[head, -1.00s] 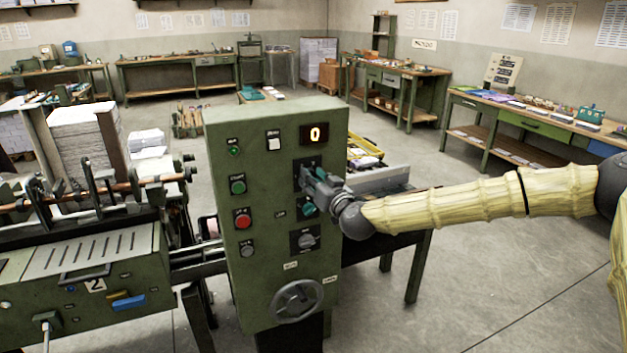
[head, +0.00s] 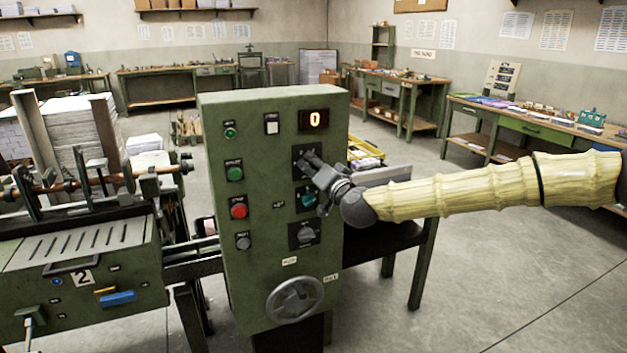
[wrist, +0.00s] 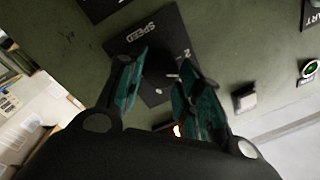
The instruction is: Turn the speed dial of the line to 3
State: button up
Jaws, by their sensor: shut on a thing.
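The green control cabinet (head: 268,250) stands in the middle of the head view. Its lit display (head: 314,119) reads 0. The black speed dial plate (head: 300,151) is below the display, partly covered by my gripper. In the wrist view the plate (wrist: 128,46) shows the word SPEED and a 2, upside down or tilted. The dark dial knob (wrist: 160,68) sits between the teal finger pads, with a small white mark near it. My gripper (head: 309,161), also in the wrist view (wrist: 155,85), is shut on the knob. The dial's exact setting is hard to read.
Below the gripper are a teal selector (head: 308,200) and a grey knob (head: 306,234). A green button (head: 235,173) and a red button (head: 239,210) are at left. A handwheel (head: 295,299) is low on the cabinet. Floor to the right is clear.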

jog(key=m+b, duration=0.2)
jog(key=shift+f+m, duration=0.3)
jog(key=shift+m, duration=0.1)
jog(key=shift+r+m+b, duration=0.1)
jog(key=shift+m+b, duration=1.1)
jog(key=shift+b, duration=0.15)
jog(key=shift+r+m+t, duration=0.1)
jog(key=shift+m+t, duration=0.2)
jog(key=o, duration=1)
jog(key=shift+o, duration=0.2)
jog(key=r+v, duration=0.1)
jog(key=v, duration=1.1)
jog(key=shift+f, duration=0.4)
